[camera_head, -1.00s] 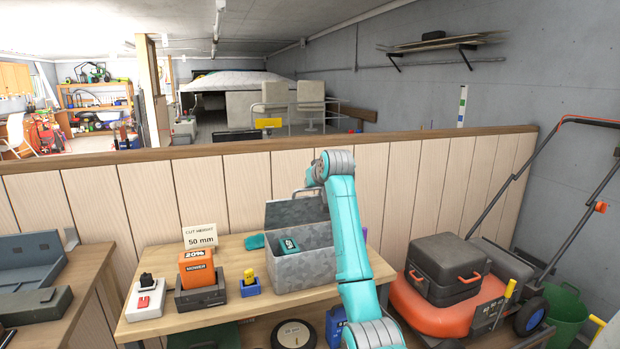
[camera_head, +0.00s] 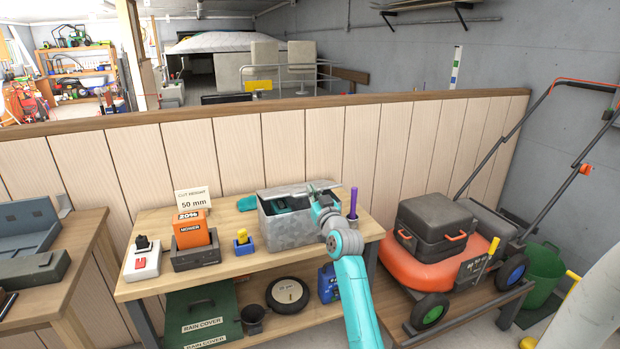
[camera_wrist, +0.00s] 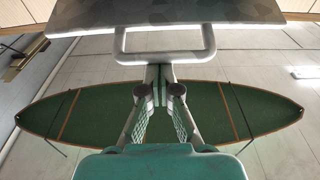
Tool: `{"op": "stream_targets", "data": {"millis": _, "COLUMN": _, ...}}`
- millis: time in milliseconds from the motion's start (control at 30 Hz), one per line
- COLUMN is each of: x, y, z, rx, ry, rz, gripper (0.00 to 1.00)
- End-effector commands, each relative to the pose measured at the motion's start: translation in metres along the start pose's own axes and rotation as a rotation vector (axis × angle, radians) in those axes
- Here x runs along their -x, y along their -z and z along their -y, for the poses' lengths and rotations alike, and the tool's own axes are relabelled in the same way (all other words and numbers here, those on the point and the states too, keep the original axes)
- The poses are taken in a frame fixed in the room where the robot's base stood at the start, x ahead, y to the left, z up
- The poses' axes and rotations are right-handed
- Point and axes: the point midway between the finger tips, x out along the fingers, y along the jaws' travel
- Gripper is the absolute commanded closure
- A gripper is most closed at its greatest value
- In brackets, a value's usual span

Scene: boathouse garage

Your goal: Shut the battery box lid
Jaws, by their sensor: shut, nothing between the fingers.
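The battery box (camera_head: 290,232) is a grey mottled metal box on the wooden bench. Its lid (camera_head: 295,190) shows almost edge-on over the box, partly lowered, with a gap beneath it. In the head view my wrist is at the box's right end.
A purple upright object (camera_head: 353,202) stands close right of my wrist. A red mower (camera_head: 440,262) is further right.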

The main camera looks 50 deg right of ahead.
Motion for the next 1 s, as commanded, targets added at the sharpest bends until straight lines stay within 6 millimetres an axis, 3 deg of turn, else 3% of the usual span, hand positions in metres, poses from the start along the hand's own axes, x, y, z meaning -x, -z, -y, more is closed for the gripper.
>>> {"op": "stream_targets", "data": {"millis": 300, "x": 0.019, "y": -0.044, "z": 0.000, "rx": 0.000, "ry": 0.000, "rz": 0.003, "gripper": 1.00}}
{"op": "stream_targets", "data": {"millis": 533, "x": 0.024, "y": -0.067, "z": 0.000, "rx": 0.000, "ry": 0.001, "rz": 0.003, "gripper": 1.00}}
{"op": "stream_targets", "data": {"millis": 833, "x": 0.022, "y": -0.061, "z": -0.001, "rx": 0.001, "ry": 0.001, "rz": 0.000, "gripper": 1.00}}
{"op": "stream_targets", "data": {"millis": 1000, "x": 0.013, "y": -0.046, "z": -0.004, "rx": 0.002, "ry": 0.002, "rz": -0.002, "gripper": 1.00}}
